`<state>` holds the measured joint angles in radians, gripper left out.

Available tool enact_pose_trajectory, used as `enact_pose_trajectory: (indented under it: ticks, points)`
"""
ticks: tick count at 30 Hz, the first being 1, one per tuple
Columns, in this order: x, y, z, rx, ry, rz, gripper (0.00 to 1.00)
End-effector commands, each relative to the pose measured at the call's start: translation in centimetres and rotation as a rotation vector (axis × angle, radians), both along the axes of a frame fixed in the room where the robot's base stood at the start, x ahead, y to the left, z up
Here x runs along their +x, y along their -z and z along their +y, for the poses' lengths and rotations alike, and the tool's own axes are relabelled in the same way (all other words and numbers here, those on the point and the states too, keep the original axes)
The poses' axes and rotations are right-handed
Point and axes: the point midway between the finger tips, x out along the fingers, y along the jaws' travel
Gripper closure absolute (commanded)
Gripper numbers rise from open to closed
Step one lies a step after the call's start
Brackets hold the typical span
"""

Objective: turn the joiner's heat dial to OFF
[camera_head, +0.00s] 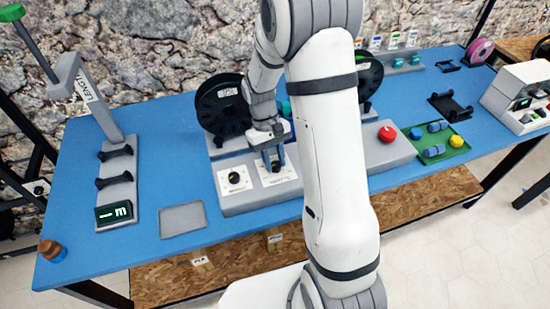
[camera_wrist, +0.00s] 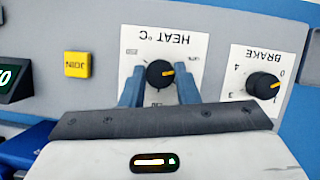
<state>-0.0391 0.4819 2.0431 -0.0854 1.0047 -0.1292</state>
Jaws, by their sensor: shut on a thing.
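The joiner (camera_head: 240,205) is a long grey unit on the blue table. Its white HEAT °C plate (camera_wrist: 190,45) appears upside down in the wrist view. The black heat dial (camera_wrist: 160,75) has a yellow pointer mark that points right in the wrist view. The small scale labels around it are partly hidden and hard to read. My gripper (camera_wrist: 159,84) has its two blue fingers on either side of the dial, shut on it. In the head view my gripper (camera_head: 273,162) is over the HEAT plate and hides most of the dial.
The brake dial (camera_wrist: 263,85) is right beside the heat dial in the wrist view. A yellow JOIN button (camera_wrist: 76,65) is on the other side. Black spools (camera_head: 222,103) stand behind. A red button (camera_head: 386,134) and a green tray (camera_head: 437,157) are to the right.

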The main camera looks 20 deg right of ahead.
Motion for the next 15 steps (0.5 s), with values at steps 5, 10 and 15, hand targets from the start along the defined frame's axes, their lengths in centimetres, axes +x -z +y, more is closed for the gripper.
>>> enact_pose_trajectory:
  ticks: [5,10,15]
  points:
    - [-0.07,0.03,0.06,-0.001,-0.108,0.001,0.95]
    - [-0.11,0.05,0.1,-0.001,-0.177,0.002,0.95]
    - [-0.14,0.06,0.09,-0.001,-0.21,0.002,0.95]
